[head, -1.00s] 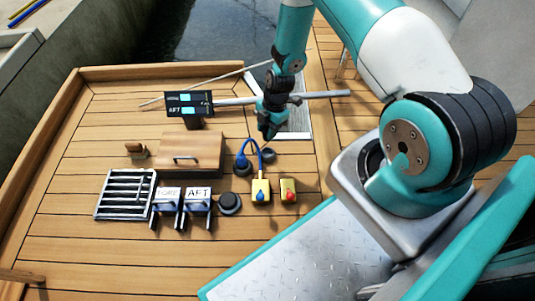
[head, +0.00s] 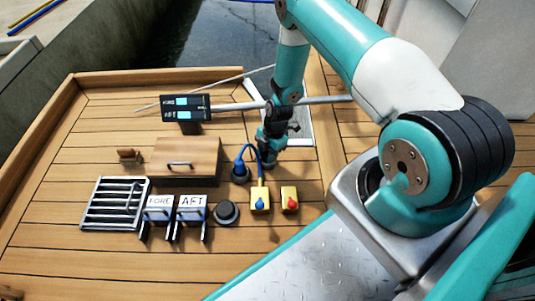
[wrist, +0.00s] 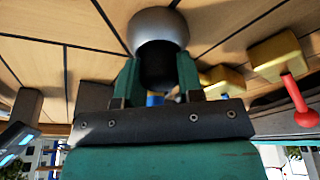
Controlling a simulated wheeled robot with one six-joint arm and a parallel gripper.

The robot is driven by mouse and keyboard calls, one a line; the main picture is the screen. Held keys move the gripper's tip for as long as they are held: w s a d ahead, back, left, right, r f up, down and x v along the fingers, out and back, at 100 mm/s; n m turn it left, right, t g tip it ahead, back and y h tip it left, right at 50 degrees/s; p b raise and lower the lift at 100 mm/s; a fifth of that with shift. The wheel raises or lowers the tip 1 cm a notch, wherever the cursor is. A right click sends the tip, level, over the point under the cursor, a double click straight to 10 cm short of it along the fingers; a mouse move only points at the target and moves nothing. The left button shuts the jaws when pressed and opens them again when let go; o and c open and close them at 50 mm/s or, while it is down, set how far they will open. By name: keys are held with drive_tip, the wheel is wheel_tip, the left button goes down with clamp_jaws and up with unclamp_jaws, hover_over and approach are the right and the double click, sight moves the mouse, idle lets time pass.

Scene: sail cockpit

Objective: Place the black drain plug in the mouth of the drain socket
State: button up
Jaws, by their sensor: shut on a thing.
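My gripper (head: 267,160) is low over the deck, behind the two yellow boxes. In the wrist view its green fingers (wrist: 158,85) are shut on a black round piece (wrist: 157,65), which looks like the drain plug. A grey rounded piece (wrist: 158,25) sits just beyond the fingertips, against the black piece. I cannot tell whether it belongs to the plug or is separate. A dark round fitting with a paler rim (head: 226,212) stands on the deck, left of the yellow boxes, apart from my gripper. It may be the drain socket.
Yellow boxes with a blue knob (head: 260,201) and a red knob (head: 289,199) are in front. FORE and AFT stands (head: 191,208), a grate (head: 112,205) and a wooden box (head: 187,160) lie left.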

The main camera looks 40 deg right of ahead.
drive_tip(key=o, duration=1)
drive_tip(key=shift+f, duration=0.1)
drive_tip(key=shift+c, duration=0.2)
drive_tip(key=s+p+v, duration=0.1)
drive_tip(key=p+v, duration=0.7)
drive_tip(key=v, duration=0.4)
drive_tip(key=s+a+r+m, duration=0.1)
drive_tip(key=a+r+m, duration=0.2)
drive_tip(key=a+r, duration=0.8)
drive_tip(key=a+r+m, duration=0.3)
drive_tip(key=r+m, duration=0.1)
drive_tip(key=r, duration=1.4)
drive_tip(key=s+a+r+m, duration=0.3)
drive_tip(key=s+r, duration=0.4)
drive_tip(key=s, duration=0.2)
drive_tip(key=s+a+r+m+y, duration=0.1)
drive_tip(key=s+a+r+m, duration=0.2)
drive_tip(key=s+r, duration=0.4)
drive_tip(key=s, duration=0.3)
drive_tip(key=shift+s+t, duration=0.25)
drive_tip(key=shift+t, duration=0.05)
